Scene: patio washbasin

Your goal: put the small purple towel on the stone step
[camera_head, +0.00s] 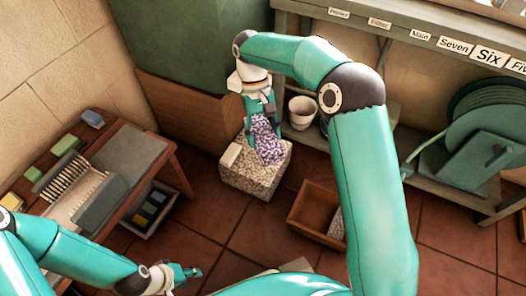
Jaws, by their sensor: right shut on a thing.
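The small purple towel (267,138) has a white-speckled pattern. It hangs from my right gripper (262,112), which is shut on its upper end. The towel is over the stone step (248,182), a speckled pale block on the tiled floor. Its lower end covers part of the step's top; I cannot tell whether it rests there. My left gripper (188,273) is low at the bottom left, away from the step. Its fingers are too small to tell whether they are open.
A beige block (231,155) lies on the step's left side. A brown box (317,209) stands on the floor to the right. A wooden bench (165,150) with a rack and sponges is at left. A white pot (302,112) is behind the step, on a low shelf.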

